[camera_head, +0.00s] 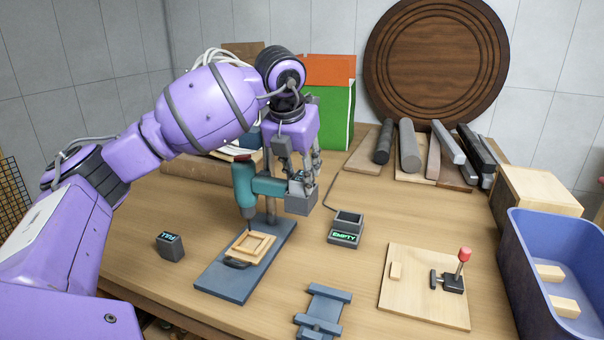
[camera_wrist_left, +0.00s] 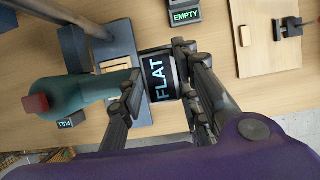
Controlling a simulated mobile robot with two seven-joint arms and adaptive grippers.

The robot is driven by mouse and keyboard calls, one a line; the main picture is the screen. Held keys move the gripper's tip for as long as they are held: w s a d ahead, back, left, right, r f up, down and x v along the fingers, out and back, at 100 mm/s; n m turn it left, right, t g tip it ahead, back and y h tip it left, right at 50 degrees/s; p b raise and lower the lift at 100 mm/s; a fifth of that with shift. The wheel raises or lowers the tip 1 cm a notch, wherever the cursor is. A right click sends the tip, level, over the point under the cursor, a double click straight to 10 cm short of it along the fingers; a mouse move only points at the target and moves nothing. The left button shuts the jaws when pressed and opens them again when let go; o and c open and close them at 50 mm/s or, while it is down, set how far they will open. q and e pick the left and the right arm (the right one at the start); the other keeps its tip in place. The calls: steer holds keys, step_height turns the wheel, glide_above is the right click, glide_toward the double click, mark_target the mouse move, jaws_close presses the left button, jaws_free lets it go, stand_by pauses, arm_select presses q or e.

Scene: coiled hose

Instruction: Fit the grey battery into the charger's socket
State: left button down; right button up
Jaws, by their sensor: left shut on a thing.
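My left gripper (camera_head: 303,180) is shut on a grey battery (camera_head: 300,204) at the handle end of the teal drill (camera_head: 246,186). In the left wrist view this battery (camera_wrist_left: 161,82) shows the word FLAT, with a finger on each side. I cannot tell whether it is still joined to the handle. My right gripper is not in view.
The drill is on a blue-grey stand (camera_head: 225,278) with a wooden frame. A blue clamp-like block (camera_head: 323,310), a board with a red-knobbed toggle clamp (camera_head: 425,285) and a blue bin (camera_head: 525,275) lie to the front and right. Bars lean at the back.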

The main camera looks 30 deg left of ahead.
arm_select(q)
steer(key=shift+f, duration=0.15)
steer(key=c, duration=1.3)
jaws_free()
steer(key=shift+f, duration=0.1)
steer(key=v, duration=0.5)
steer(key=b+v, duration=0.1)
steer(key=v, duration=0.2)
steer(key=shift+s+d+f, duration=0.15)
steer(key=shift+s+d, duration=0.1)
steer(key=shift+d, duration=0.1)
